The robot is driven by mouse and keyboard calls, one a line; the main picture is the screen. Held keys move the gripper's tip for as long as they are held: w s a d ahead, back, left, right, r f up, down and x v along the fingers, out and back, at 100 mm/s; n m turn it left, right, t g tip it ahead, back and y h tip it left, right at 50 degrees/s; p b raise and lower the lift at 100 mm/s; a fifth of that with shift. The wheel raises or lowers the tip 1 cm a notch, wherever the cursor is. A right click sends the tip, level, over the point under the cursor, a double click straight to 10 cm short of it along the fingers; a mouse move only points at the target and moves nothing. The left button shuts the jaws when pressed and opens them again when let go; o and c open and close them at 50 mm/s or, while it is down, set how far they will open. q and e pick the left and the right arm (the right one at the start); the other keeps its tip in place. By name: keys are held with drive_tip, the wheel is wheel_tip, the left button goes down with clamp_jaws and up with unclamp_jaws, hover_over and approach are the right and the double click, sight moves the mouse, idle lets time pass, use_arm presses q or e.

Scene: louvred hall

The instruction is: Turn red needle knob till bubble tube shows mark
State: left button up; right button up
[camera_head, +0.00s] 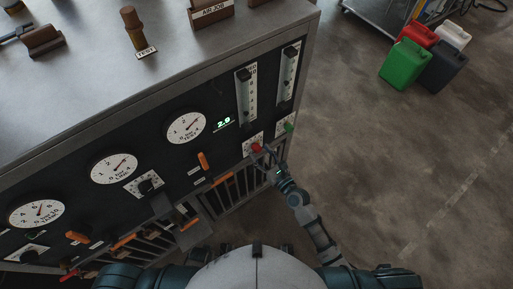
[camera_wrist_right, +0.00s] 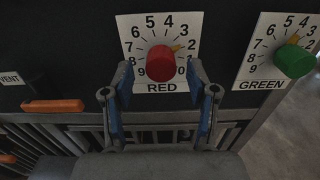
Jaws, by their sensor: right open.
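The red knob (camera_wrist_right: 160,63) sits on a white dial plate lettered RED. Its yellow pointer leans to the upper right, close to the 2. My right gripper (camera_wrist_right: 160,80) is open, with one blue-padded finger at each side of the knob; I cannot tell whether they touch it. In the head view the red knob (camera_head: 256,148) shows at my right gripper (camera_head: 265,156). Two upright scale tubes, a left one (camera_head: 246,97) and a right one (camera_head: 289,74), stand above the knobs. Their bubbles or floats are too small to read. My left gripper is not in view.
The green knob (camera_wrist_right: 294,61) is close to the right. An orange handle (camera_wrist_right: 52,106) is at the left, by the VENT label. A barred grille (camera_head: 225,193) lies below the panel. Jerrycans (camera_head: 405,63) stand on the floor, far right.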

drive_tip(key=shift+x, duration=1.25)
drive_tip(key=shift+w, duration=0.1)
clamp_jaws()
